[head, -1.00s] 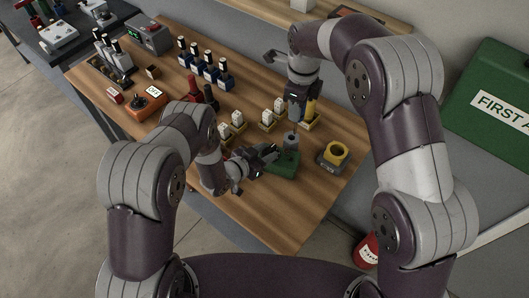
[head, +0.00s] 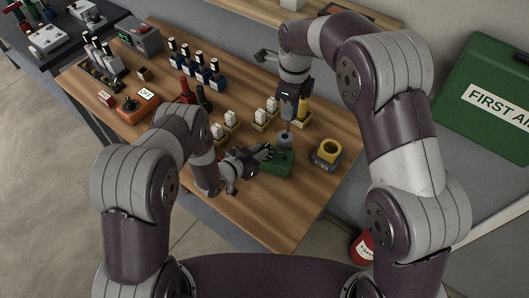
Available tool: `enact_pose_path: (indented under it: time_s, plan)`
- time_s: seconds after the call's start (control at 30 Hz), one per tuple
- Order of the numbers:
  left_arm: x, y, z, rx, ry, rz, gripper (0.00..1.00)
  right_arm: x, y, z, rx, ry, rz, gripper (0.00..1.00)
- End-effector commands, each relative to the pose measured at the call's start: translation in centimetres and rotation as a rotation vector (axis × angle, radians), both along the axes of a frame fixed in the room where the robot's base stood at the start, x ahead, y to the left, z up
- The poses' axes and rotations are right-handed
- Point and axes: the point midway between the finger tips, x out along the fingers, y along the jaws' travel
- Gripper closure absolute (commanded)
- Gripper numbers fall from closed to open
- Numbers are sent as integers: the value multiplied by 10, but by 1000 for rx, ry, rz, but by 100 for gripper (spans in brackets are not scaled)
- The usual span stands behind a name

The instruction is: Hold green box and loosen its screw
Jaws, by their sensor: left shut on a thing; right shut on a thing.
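The green box (head: 282,168) lies on the wooden table near its front edge. My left gripper (head: 264,153) comes in from the left, low over the table, and is shut on the box's left side. A grey round piece (head: 286,139), which looks like the screw's head, stands upright at the back of the box. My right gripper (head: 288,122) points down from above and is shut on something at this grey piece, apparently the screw. Its fingertips are dark and small, so the exact contact is unclear.
A grey block with a yellow ring (head: 328,151) stands close to the right of the box. White-capped items in small holders (head: 225,125) stand behind my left gripper. The table's front right is clear.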

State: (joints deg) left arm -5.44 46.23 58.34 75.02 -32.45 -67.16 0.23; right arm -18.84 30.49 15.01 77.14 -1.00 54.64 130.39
Motion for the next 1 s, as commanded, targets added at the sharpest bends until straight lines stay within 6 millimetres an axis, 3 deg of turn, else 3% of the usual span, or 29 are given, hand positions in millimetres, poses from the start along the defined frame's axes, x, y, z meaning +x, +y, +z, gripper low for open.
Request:
enact_pose_path:
  time_s: [0.17,0.4,0.5,0.77,1.0]
  plan:
    - [0,0,0,1,1,0,100,0,0,-4,-2,5,42,100]
    - [0,0,0,0,0,0,100,0,0,-42,-10,41,467,100]
    - [0,0,0,0,0,0,100,0,1,-48,-9,46,547,100]
    - [0,0,0,0,0,1,100,0,1,-49,-9,46,556,100]
    - [0,0,0,0,0,0,100,-1,0,-71,-9,50,555,100]
